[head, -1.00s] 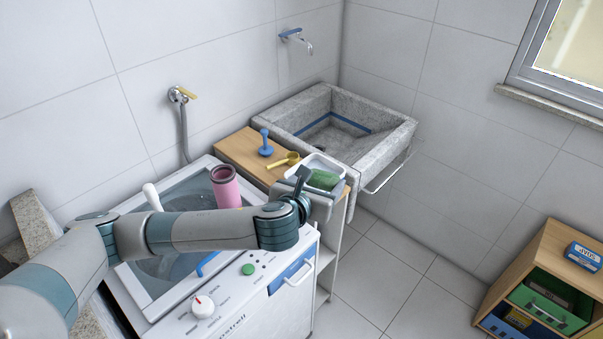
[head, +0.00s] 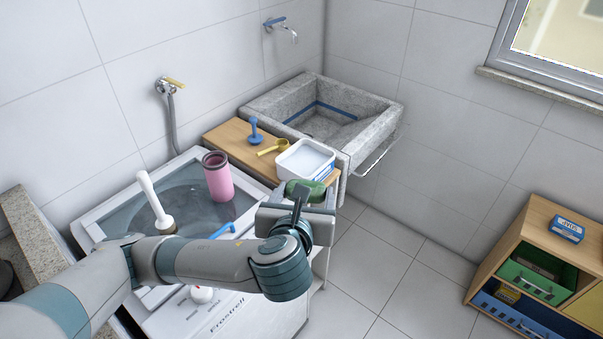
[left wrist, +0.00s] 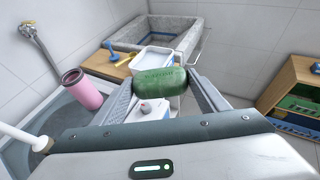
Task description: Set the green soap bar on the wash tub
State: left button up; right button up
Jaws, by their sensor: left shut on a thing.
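My left gripper (head: 297,204) is shut on the green soap bar (head: 306,188), just in front of the white dish (head: 306,160). In the left wrist view the soap bar (left wrist: 160,81) lies crosswise between the two fingers, with its full front face showing. The wash tub (head: 375,130) is the grey stone basin in the back corner, behind the dish and apart from the soap. Its rim also shows in the left wrist view (left wrist: 190,40). My right gripper is not in view.
A wooden shelf (head: 226,137) beside the tub holds a blue stamp-like item (head: 255,132), a yellow scoop (head: 272,148) and the dish. A pink tumbler (head: 217,178) and a white-handled brush (head: 154,200) stand on the washing machine (head: 235,315). A blue-handled tap (head: 276,24) is above the tub.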

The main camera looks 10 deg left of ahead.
aim_at(302, 80)
jog(key=i+l+u, duration=0.1)
jog(key=i+l, duration=0.25)
jog(key=i+l+u, duration=0.15)
jog(key=i+l, duration=0.25)
jog(key=i+l+u, duration=0.1)
jog(key=i+l, duration=0.35)
jog(key=i+l+u, duration=0.15)
jog(key=i+l, duration=0.3)
jog(key=i+l+u, duration=0.1)
jog(key=i+l, duration=0.3)
jog(key=l, duration=0.15)
jog(key=i+l+u, duration=0.15)
jog(key=i+l, duration=0.2)
jog(key=l, duration=0.2)
jog(key=i, duration=0.5)
